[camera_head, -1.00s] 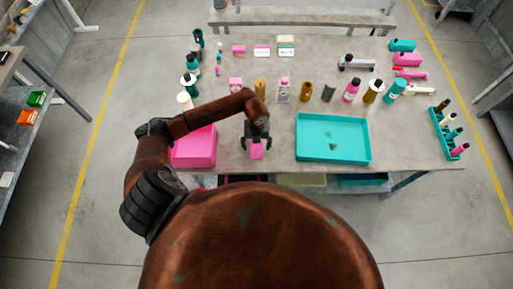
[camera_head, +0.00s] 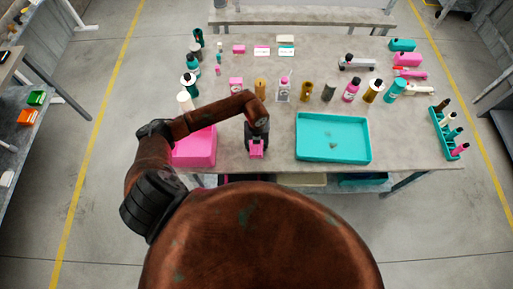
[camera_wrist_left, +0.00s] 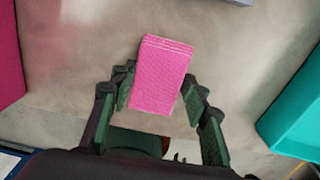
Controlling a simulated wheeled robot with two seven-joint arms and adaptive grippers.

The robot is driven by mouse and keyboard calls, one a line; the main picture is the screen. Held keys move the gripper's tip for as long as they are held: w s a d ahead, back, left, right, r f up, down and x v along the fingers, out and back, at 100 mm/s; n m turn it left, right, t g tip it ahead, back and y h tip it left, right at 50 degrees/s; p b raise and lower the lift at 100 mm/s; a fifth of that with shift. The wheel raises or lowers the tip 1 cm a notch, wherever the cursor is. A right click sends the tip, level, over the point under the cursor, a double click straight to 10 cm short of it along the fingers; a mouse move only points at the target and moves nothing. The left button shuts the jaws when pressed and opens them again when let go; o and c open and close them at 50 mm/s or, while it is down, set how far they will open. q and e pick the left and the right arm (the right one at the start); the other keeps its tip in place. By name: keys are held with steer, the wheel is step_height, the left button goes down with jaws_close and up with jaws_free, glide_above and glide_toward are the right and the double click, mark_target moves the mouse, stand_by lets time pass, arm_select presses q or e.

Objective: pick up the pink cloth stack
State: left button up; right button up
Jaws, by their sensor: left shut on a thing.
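The pink cloth stack (camera_head: 257,153) is near the table's front edge, between the pink bin and the teal tray. In the left wrist view the cloth stack (camera_wrist_left: 160,78) shows as a folded pink block with layered edges at its far end. My left gripper (camera_head: 257,147) is over it, with the fingers on either side, shut on the stack. In the left wrist view the gripper (camera_wrist_left: 157,95) has its green finger pads along the stack's two sides. I cannot tell whether the stack is clear of the table. My right gripper is not in view.
A pink bin (camera_head: 196,148) stands left of the gripper. A teal tray (camera_head: 333,157) with small dark pieces in it lies to the right. Several bottles, such as a pink one (camera_head: 351,91), stand in a row behind. A teal bottle rack (camera_head: 441,133) is at the right edge.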

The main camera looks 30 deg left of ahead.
arm_select(q)
steer(key=shift+r, duration=0.1)
steer(key=shift+w+r, duration=0.1)
steer(key=shift+r, duration=0.5)
steer(key=s+d+r+b, duration=0.1)
steer(key=s+d+r, duration=0.8)
steer(key=s+r, duration=0.1)
steer(key=shift+s+d+r+b, duration=0.25)
steer(key=shift+d+r+b, duration=0.1)
steer(key=shift+r, duration=0.45)
steer(key=shift+a, duration=0.1)
steer(key=o, duration=0.5)
steer(key=c, duration=0.4)
